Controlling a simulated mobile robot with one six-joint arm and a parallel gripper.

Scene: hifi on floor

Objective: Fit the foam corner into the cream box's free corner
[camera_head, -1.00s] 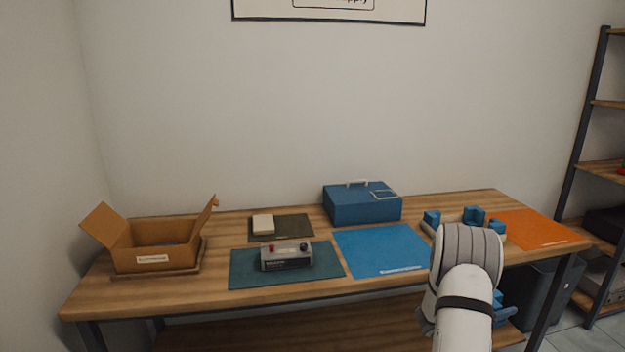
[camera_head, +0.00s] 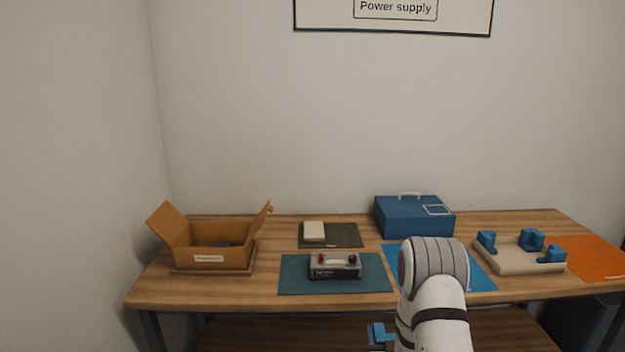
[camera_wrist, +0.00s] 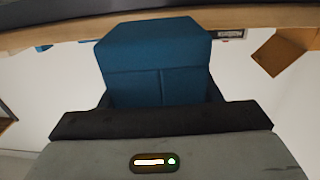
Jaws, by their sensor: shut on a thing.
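The cream box (camera_head: 512,262) is a shallow open tray at the right of the table in the head view. Blue foam corners sit at its back left (camera_head: 486,241), back right (camera_head: 531,239) and front right (camera_head: 551,255); its front-left corner looks bare. My gripper (camera_wrist: 160,100) is shut on another blue foam corner (camera_wrist: 155,45), which fills the middle of the wrist view. This foam corner also shows low in the head view (camera_head: 378,333), left of my arm and in front of the table edge. My arm hides most of the gripper there.
A blue mat (camera_head: 482,277) lies left of the cream box, an orange mat (camera_head: 598,262) to its right. A blue case (camera_head: 412,220) stands behind. A power supply (camera_head: 335,268) on a teal mat and an open cardboard box (camera_head: 212,245) are further left.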

